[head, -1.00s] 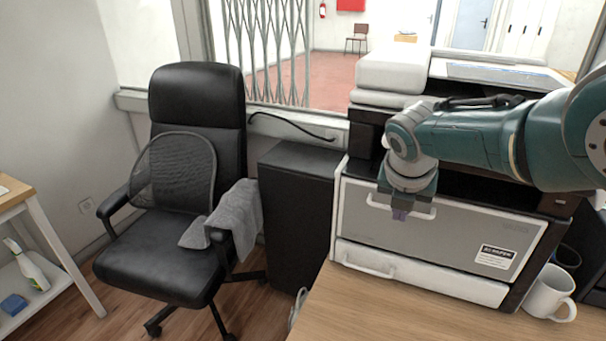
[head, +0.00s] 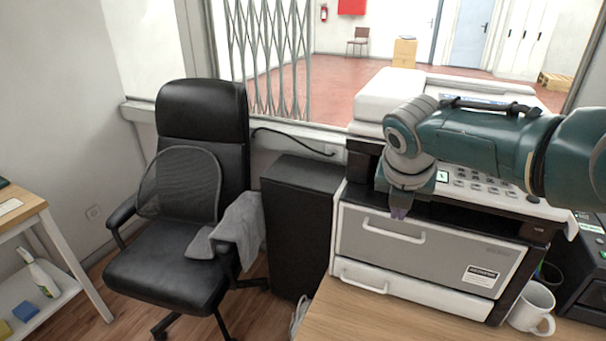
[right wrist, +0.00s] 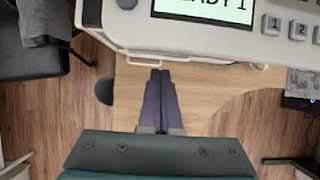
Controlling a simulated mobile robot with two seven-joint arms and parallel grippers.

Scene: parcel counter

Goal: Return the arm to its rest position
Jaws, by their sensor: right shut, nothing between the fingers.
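My right arm reaches in from the right in the head view, in front of the printer (head: 430,243). My right gripper (head: 400,212) points down in front of the printer's grey front panel, near its upper handle. In the right wrist view the two purple fingers of my right gripper (right wrist: 159,85) lie together with nothing between them, above the wooden counter (right wrist: 205,85). The printer's keypad and display (right wrist: 205,10) show at the top of that view. My left gripper is not in view.
A black office chair (head: 175,270) with a grey cloth (head: 238,228) on its armrest stands at the left. A black cabinet (head: 300,225) is beside the printer. A white mug (head: 531,308) stands on the counter at the right. The counter's front part is clear.

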